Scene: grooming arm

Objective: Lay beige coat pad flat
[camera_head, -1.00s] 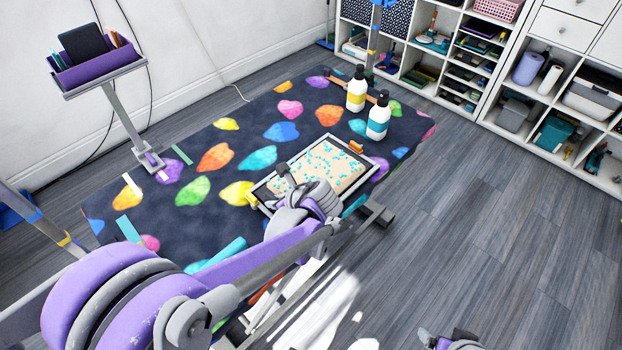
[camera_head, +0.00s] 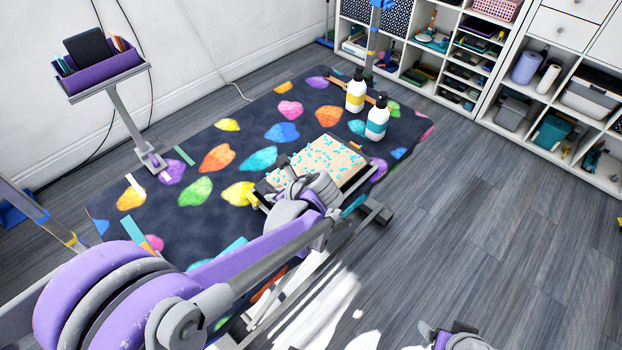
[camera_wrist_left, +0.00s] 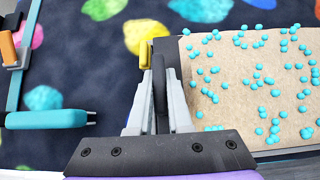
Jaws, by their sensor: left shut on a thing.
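The beige coat pad (camera_head: 325,160), dotted with small turquoise beads, is above the grooming table over the dark rug. It looks raised and slightly tilted, with a dark near-left side. It also fills the right of the left wrist view (camera_wrist_left: 245,95). My left gripper (camera_head: 290,172) is shut on the pad's dark left edge, and its fingers show in the left wrist view (camera_wrist_left: 160,80). My wrist hides the pad's near corner. Part of my right gripper (camera_head: 448,336) shows at the bottom edge; its fingers are not clear.
Two pump bottles, one yellow-labelled (camera_head: 356,92) and one teal-labelled (camera_head: 377,120), stand beyond the pad. A purple tray on a stand (camera_head: 100,75) is at the far left. White shelves (camera_head: 545,75) line the back right. The floor at right is clear.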

